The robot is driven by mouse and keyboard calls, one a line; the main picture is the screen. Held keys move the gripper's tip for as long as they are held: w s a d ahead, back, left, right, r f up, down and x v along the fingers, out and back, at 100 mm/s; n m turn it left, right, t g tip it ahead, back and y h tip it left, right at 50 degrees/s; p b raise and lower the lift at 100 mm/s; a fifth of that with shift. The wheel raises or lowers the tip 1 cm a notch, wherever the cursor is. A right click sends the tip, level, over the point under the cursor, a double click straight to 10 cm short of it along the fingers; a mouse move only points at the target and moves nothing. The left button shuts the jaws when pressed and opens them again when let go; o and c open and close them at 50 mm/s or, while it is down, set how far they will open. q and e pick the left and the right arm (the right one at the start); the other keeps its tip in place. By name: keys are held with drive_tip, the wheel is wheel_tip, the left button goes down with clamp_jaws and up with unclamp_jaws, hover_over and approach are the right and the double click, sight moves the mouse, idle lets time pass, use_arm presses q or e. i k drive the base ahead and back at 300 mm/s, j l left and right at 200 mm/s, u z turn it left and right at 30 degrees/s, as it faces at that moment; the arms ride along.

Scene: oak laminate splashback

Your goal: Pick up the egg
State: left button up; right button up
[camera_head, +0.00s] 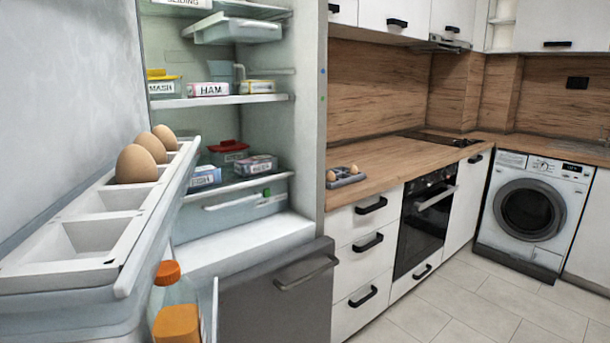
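Three brown eggs stand in the white egg rack (92,232) on the open fridge door at the left. The nearest egg (136,164) is the largest in view, the middle egg (152,146) is just behind it, and the far egg (166,137) is at the back. The near compartments of the rack are empty. Small eggs (331,176) also sit in or beside a grey holder (346,178) on the wooden counter. Neither of my grippers shows in the head view.
The open fridge has shelves with a HAM box (209,89) and other packs. Bottles with an orange cap (167,273) stand in the door below the rack. The wooden counter (400,157), oven (425,215) and washing machine (535,212) are to the right. The tiled floor (480,300) is clear.

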sight(330, 177)
drive_tip(key=i+l+u, duration=0.65)
drive_tip(key=l, duration=0.35)
drive_tip(key=i+l+u, duration=0.45)
drive_tip(key=l, duration=0.4)
